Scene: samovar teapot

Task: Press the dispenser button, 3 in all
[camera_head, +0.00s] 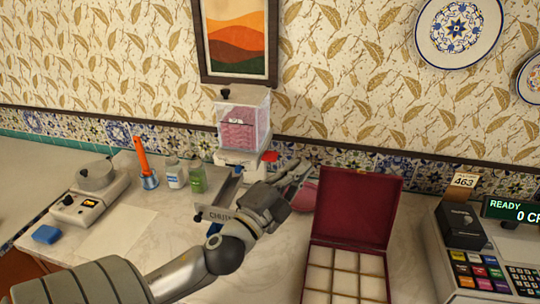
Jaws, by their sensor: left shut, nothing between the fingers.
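The dispenser (243,122) stands on the counter against the tiled wall, a clear box with pink contents and a black knob on top, over a white base. A small red part (270,156) shows at the right of its base; I cannot tell for sure that it is the button. My left gripper (298,168) reaches in from the lower left, shut and empty. Its fingers are just right of the red part in the picture; whether they touch anything is unclear. The arm hides part of the counter in front of the dispenser. My right gripper is not in view.
An open dark red box (356,208) with pale compartments stands right of my gripper. A pink object (305,197) is partly hidden beside it. Left are bottles (197,179), an orange-handled tool (141,158) and a scale (90,193). A cash register (478,262) is far right.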

